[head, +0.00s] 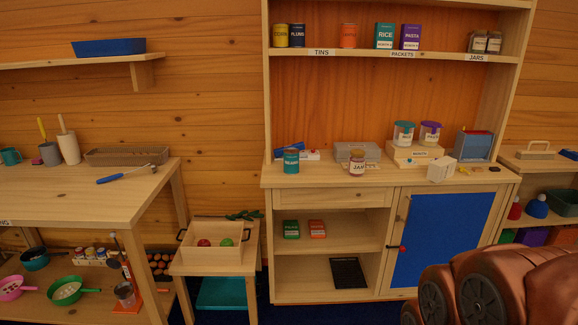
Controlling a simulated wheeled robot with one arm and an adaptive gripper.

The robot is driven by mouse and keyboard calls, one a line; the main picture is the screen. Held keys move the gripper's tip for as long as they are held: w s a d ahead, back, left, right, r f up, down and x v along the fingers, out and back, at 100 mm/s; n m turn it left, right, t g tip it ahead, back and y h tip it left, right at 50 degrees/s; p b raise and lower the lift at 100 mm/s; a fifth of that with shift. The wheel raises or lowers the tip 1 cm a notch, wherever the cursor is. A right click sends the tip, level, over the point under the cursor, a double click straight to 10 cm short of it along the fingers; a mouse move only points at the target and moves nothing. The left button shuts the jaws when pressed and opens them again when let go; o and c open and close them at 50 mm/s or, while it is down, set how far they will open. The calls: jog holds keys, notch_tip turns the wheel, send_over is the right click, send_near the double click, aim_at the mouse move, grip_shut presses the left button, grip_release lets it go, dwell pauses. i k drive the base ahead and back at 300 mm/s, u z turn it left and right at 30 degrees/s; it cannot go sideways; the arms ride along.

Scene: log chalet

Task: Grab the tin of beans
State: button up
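A teal tin (291,161) with a pale label stands upright on the dresser counter, towards its left end. Its label is too small to read. On the shelf marked TINS stand a yellow tin (281,36), a dark blue tin (297,36) that seems to read PLUMS, and an orange tin (348,36) apart from them. I cannot tell by label which tin holds beans. My copper-coloured arm fills the lower right corner, well away from the tins. My gripper's fingers are not in view.
The dresser counter (325,177) also bears a jar (357,162) right of the teal tin, a grey box behind, and lidded canisters on a wooden stand (414,153). A low stool with a wooden crate (211,257) stands left. A blue door (432,240) closes the right cupboard.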

aim_at(291, 155)
jog(key=z, duration=0.15)
jog(key=k, duration=0.3)
jog(key=u, duration=1.25)
jog(key=i, duration=1.2)
jog(key=u, duration=0.35)
jog(key=i, duration=1.15)
jog(key=z, duration=1.2)
jog(key=i, duration=0.7)
jog(key=z, duration=0.55)
